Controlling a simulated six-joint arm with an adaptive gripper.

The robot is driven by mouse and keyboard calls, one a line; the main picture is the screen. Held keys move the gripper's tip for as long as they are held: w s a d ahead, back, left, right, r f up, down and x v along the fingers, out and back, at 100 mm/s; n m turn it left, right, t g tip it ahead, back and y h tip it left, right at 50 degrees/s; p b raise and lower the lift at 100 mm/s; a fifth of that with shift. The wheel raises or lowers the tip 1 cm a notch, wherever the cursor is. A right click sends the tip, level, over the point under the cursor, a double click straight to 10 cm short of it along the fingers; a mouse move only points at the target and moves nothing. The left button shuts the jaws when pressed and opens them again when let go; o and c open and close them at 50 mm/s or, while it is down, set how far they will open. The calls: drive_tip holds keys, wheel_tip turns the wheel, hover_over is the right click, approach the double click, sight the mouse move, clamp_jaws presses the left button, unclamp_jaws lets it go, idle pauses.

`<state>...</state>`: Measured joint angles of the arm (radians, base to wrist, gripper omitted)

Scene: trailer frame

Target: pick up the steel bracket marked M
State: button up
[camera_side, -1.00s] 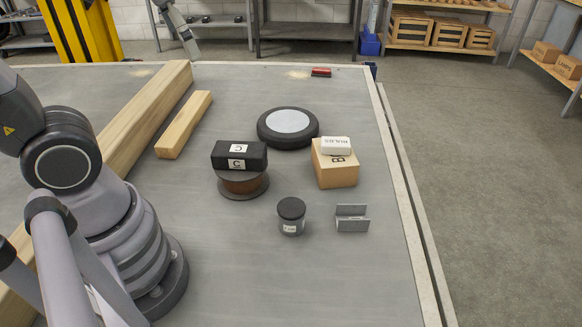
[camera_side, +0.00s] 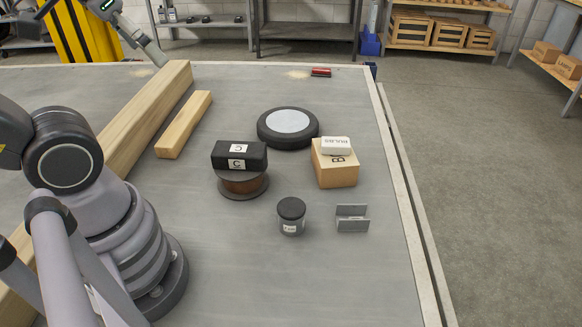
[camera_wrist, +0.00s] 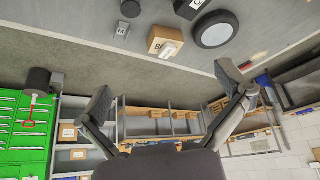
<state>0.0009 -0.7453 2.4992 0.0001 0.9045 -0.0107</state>
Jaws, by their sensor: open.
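The steel bracket (camera_side: 352,218) is a small grey channel-shaped piece standing on the grey table near its right edge. In the wrist view the bracket (camera_wrist: 122,30) shows an M label near the top. A dark-lidded jar (camera_side: 291,216) stands just left of it in the side view, with a small gap. My gripper (camera_wrist: 163,78) is open and empty, its two fingers spread in the wrist view. In the side view part of it shows at the top left, raised and far from the bracket.
A cardboard box (camera_side: 336,170) with a white block on top stands behind the bracket. A spool (camera_side: 243,187) carries a black block marked C (camera_side: 239,155). A wheel (camera_side: 288,128) and timber beams (camera_side: 150,115) lie farther back. The table in front of the bracket is clear.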

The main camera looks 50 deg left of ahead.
drive_tip(key=g, duration=0.1)
drive_tip(key=m+t+y, duration=0.4)
drive_tip(key=m+y, duration=0.6)
drive_tip(key=m, duration=1.6)
approach(354, 223)
drive_tip(key=v, duration=0.3)
drive_tip(key=shift+s+a, duration=0.1)
drive_tip(key=shift+s, duration=0.1)
drive_tip(key=shift+w+f, duration=0.1)
drive_tip(key=shift+f, duration=0.1)
drive_tip(key=x, duration=1.3)
drive_tip(key=shift+w+r, duration=0.15)
drive_tip(key=shift+w, duration=0.1)
